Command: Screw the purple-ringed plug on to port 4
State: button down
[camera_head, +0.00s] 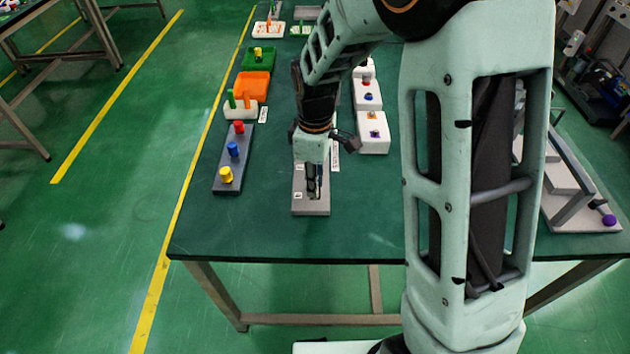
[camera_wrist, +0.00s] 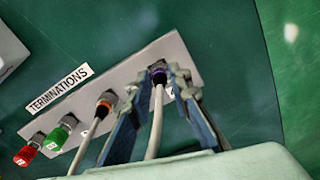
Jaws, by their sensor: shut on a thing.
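The purple-ringed plug (camera_wrist: 158,75) stands at the right end of the grey terminations panel (camera_wrist: 150,50) in the wrist view. Its light cable (camera_wrist: 155,125) runs back between my fingers. My gripper (camera_wrist: 154,86) is shut on this plug, one finger on each side. The plug's tip meets the panel end, but I cannot tell whether it is threaded on. A number label beside it is mostly covered by a finger, so port 4 is not readable. In the head view my gripper (camera_head: 314,182) points down over the panel (camera_head: 311,208), and the plug is hidden.
An orange-ringed plug (camera_wrist: 104,105) with its own cable stands close to my left finger. Green (camera_wrist: 60,134) and red (camera_wrist: 28,153) caps sit further left on the panel. A dark block with coloured knobs (camera_head: 222,183) lies left, white boxes (camera_head: 373,142) right. The table's front is clear.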

jog(key=m, duration=1.3)
jog(key=shift+m, duration=0.4)
jog(key=m+p, duration=0.1)
jog(key=m, duration=0.4)
jog(key=shift+r+p, duration=0.1)
jog(key=shift+p, duration=0.2)
jog(key=m+p, duration=0.1)
jog(key=m, duration=0.5)
jog(key=shift+p, duration=0.4)
jog(key=c, duration=1.8)
grip_release()
jog(key=shift+o, duration=0.2)
notch_tip(320, 180, up, 12)
